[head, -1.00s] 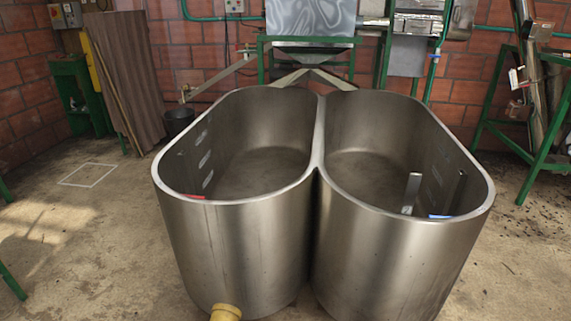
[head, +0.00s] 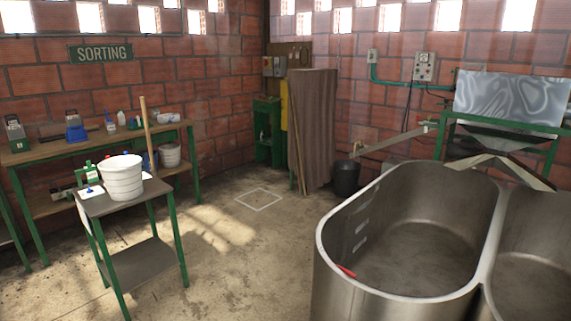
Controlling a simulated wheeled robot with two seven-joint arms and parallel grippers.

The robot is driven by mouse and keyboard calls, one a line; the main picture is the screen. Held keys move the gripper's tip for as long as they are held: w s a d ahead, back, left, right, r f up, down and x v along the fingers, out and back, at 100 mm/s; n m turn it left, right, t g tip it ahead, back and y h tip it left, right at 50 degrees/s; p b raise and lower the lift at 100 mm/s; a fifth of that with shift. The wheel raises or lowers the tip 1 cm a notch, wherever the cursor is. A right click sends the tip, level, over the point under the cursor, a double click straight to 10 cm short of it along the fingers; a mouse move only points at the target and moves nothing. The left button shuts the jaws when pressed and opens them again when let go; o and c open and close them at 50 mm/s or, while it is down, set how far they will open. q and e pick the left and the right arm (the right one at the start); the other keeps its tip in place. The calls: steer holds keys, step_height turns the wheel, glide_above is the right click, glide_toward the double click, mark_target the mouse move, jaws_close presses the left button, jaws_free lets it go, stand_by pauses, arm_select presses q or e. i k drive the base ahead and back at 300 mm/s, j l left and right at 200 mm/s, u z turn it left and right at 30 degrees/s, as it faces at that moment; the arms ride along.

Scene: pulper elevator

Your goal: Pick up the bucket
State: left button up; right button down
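A white ribbed bucket (head: 121,180) stands upright on the grey top of a small green-legged table (head: 154,191) at the left of the head view. Its top looks filled with something white or covered; I cannot tell which. A dark bucket (head: 346,179) stands on the floor by the back wall, beside the steel tank. A smaller pale bucket (head: 170,156) is by the long bench behind the small table. Neither of my grippers is in view.
A double steel tank (head: 335,290) fills the right front, with a red object (head: 347,271) at its inner wall. A long workbench (head: 30,153) runs along the left wall under a SORTING sign (head: 100,53). The floor between small table and tank is clear, with a white square outline (head: 259,199).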

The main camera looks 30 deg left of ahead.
mark_target(123, 176)
steer(key=u, duration=2.15)
steer(key=i+j, duration=0.1)
steer(key=j, duration=0.2)
steer(key=i+j+u, duration=0.1)
steer(key=i+j, duration=0.25)
steer(key=i+j+u, duration=0.1)
steer(key=i+j, duration=0.2)
steer(key=i, duration=0.2)
steer(key=i+j+u, duration=0.1)
steer(key=i+j, duration=0.2)
steer(key=i, duration=0.15)
steer(key=i+j+u, duration=0.15)
steer(key=i, duration=0.35)
steer(key=i+l+u, duration=0.35)
steer(key=i+l, duration=0.7)
steer(key=i+j, duration=0.05)
steer(key=i, duration=0.05)
